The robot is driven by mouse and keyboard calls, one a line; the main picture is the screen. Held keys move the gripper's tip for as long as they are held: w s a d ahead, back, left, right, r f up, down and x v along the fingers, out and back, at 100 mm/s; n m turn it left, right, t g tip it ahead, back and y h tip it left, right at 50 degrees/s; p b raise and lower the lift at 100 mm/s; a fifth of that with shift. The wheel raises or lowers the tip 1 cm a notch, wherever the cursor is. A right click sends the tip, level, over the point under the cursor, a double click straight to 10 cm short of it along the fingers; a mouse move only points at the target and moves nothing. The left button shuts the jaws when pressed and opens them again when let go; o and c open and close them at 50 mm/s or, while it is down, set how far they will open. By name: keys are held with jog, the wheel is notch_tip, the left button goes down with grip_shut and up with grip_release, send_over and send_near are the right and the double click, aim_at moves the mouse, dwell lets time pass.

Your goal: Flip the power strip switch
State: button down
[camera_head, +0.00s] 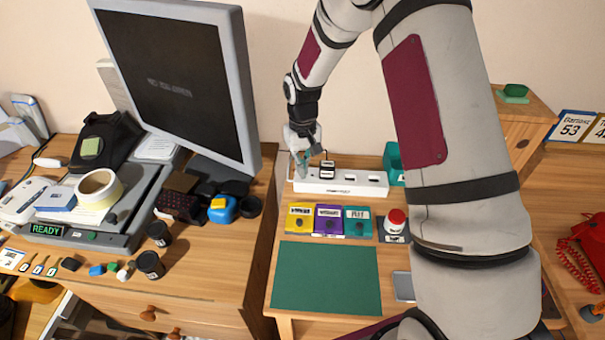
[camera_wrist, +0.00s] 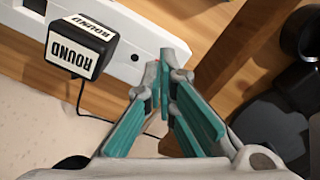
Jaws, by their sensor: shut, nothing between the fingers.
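The white power strip (camera_head: 342,187) lies along the back of the right-hand table. In the wrist view its white body (camera_wrist: 124,72) runs diagonally across the upper left. My gripper (camera_head: 301,172) is at the strip's left end, pointing down. In the wrist view my gripper (camera_wrist: 173,62) has its teal fingers shut and empty, with the tips over the end of the strip; I cannot tell whether they touch it. A little red shows between the fingers. The switch itself is not clearly visible and may be hidden by the fingers.
A black plug labelled ROUND (camera_wrist: 78,49) stands on the strip beside my fingers, with a thin cable. Yellow (camera_head: 299,217), purple (camera_head: 328,220) and teal (camera_head: 357,222) boxes sit in front of the strip. A large monitor (camera_head: 180,80) stands to the left.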

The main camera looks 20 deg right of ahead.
jog(key=shift+f, duration=0.3)
jog(key=shift+r+p, duration=1.2)
jog(key=shift+r, duration=2.35)
